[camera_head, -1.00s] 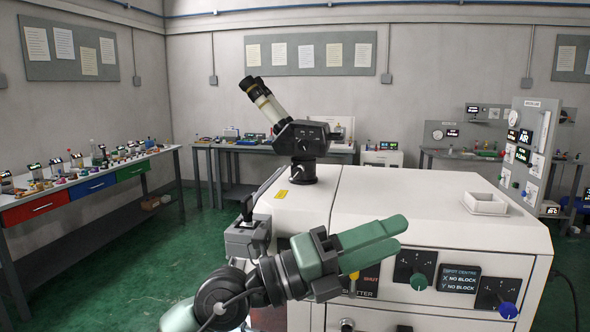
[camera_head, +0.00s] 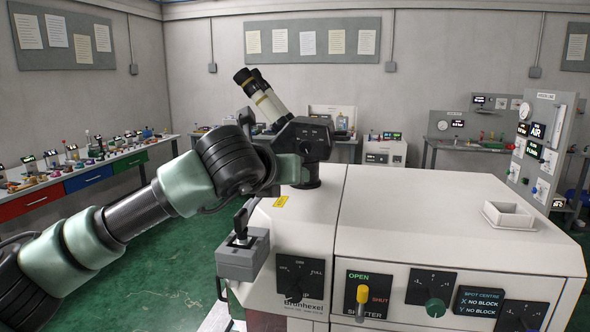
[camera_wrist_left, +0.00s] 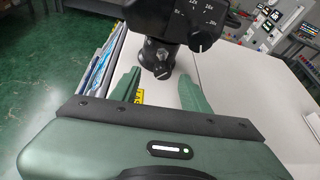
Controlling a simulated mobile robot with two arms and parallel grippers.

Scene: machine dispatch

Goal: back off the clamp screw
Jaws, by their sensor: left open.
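A black binocular microscope head (camera_head: 303,137) with a pale eyepiece tube stands on a short black post (camera_head: 307,175) on the white machine. My right gripper is not in view.
A joystick box (camera_head: 243,256) sits at the machine's left front, below my left arm. The front panel has a yellow shutter lever (camera_head: 362,296) and several knobs. A white tray (camera_head: 509,216) rests on the otherwise clear machine top (camera_head: 420,205).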

